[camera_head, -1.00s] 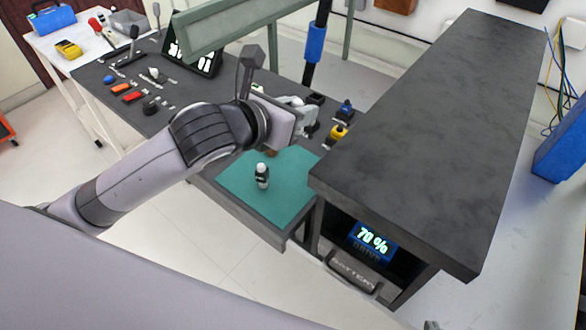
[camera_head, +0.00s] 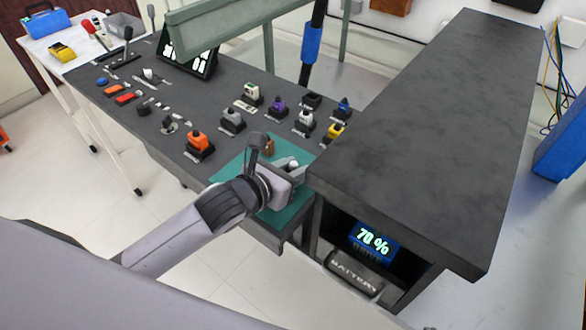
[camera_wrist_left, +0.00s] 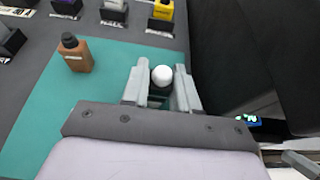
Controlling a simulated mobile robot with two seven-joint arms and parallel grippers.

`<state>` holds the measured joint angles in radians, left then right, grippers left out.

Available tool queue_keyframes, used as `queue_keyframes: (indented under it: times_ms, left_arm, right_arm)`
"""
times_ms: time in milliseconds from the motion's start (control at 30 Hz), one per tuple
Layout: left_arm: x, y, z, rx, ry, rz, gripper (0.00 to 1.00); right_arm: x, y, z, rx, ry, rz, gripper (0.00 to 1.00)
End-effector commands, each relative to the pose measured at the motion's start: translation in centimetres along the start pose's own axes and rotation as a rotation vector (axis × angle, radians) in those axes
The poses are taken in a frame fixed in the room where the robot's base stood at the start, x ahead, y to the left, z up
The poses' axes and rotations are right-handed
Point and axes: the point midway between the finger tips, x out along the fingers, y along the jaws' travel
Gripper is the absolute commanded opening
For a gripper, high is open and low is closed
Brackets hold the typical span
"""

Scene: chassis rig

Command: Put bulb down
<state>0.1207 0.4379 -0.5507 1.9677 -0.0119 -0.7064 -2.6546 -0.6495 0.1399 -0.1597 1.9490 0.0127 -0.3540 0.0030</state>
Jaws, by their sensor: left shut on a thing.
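My left gripper (camera_head: 290,172) is over the right part of the teal mat (camera_head: 226,174), close to the raised dark bench. In the left wrist view its two grey fingers (camera_wrist_left: 162,92) are shut on the bulb (camera_wrist_left: 162,75). The bulb has a round white top and a dark lower part. Its white top also shows in the head view (camera_head: 293,163). The fingers partly hide its lower part, and I cannot tell whether it touches the mat. My right gripper is not in view.
A brown bottle with a dark cap (camera_wrist_left: 76,54) stands on the mat left of the fingers. Several coloured pieces on dark holders, including an orange one (camera_head: 199,142), stand behind the mat. The raised dark bench (camera_head: 425,150) bounds the right side.

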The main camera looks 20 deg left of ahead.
Motion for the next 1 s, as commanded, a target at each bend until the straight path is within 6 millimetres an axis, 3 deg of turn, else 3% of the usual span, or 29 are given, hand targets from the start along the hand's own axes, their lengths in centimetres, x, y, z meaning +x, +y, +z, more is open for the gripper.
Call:
queue_keyframes:
  times_ms: [267,300,333,733,1000]
  left_arm:
    - [0.1,0.1,-0.2,0.002,0.0,0.001,0.0]
    - [0.1,0.1,-0.2,0.002,0.0,0.002,0.32]
    - [0.1,0.1,-0.2,0.001,0.0,0.002,0.4]
    - [-0.2,0.0,0.1,0.0,-0.001,0.0,0.4]
    - [-4.0,0.1,0.0,0.004,0.002,0.0,0.4]
  right_arm:
    - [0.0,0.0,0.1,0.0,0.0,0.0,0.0]
    - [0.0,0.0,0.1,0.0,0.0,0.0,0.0]
    - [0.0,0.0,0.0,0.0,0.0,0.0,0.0]
    - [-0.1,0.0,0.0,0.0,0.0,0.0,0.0]
    - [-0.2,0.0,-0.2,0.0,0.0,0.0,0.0]
